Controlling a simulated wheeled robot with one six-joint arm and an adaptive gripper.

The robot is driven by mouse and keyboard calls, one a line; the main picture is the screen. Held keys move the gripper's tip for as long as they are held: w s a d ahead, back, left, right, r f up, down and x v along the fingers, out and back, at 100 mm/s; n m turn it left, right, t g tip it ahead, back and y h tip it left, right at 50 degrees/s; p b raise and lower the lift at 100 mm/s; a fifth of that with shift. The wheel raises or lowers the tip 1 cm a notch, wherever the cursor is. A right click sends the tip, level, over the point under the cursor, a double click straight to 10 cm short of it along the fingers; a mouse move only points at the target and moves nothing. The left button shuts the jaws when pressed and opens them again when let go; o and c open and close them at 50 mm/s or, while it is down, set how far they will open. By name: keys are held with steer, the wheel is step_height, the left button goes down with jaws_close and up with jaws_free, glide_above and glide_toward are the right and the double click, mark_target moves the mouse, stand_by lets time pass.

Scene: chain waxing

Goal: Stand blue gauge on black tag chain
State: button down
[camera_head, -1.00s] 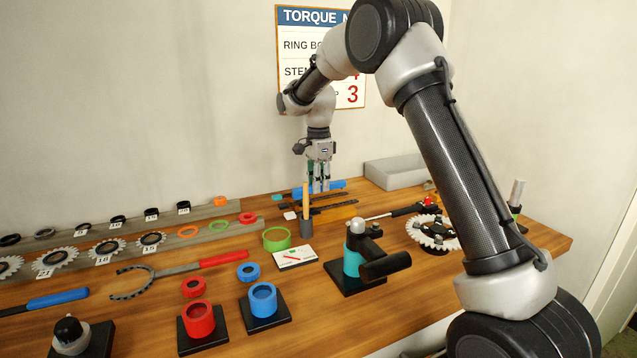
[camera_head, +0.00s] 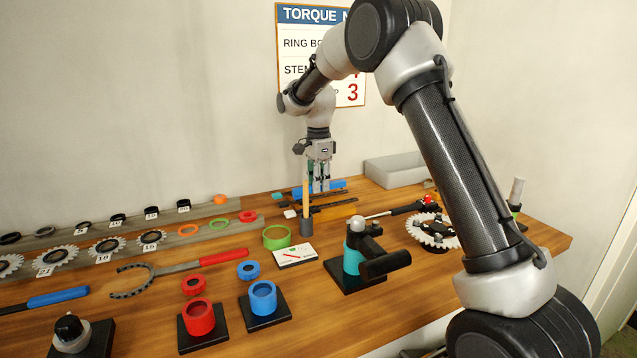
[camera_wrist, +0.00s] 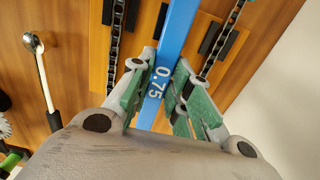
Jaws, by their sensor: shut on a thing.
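The blue gauge (camera_wrist: 176,45) is a long flat bar marked 0.75. My gripper (camera_wrist: 160,92) is shut on it, with green-lined fingers on both sides. In the head view my gripper (camera_head: 319,188) points down at the far side of the bench, and the gauge (camera_head: 338,184) shows as a blue bar lying crosswise at the fingertips. In the wrist view one chain (camera_wrist: 115,42) runs left of the gauge and another (camera_wrist: 211,48) right of it, with black pieces beside them. I cannot tell which chain bears the black tag, or whether the gauge touches anything.
An upright wooden-handled tool in a dark holder (camera_head: 306,225) stands in front of the gripper. A grey box (camera_head: 393,171) is at the back right. A teal stand with a black handle (camera_head: 352,260) is nearer. Sprockets and rings line the left rails.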

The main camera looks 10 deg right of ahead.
steer(key=shift+f, duration=0.3)
stand_by(0.5)
steer(key=c, duration=1.3)
jaws_free()
steer(key=shift+o, duration=0.2)
steer(key=shift+r, duration=0.1)
step_height(320, 180, up, 12)
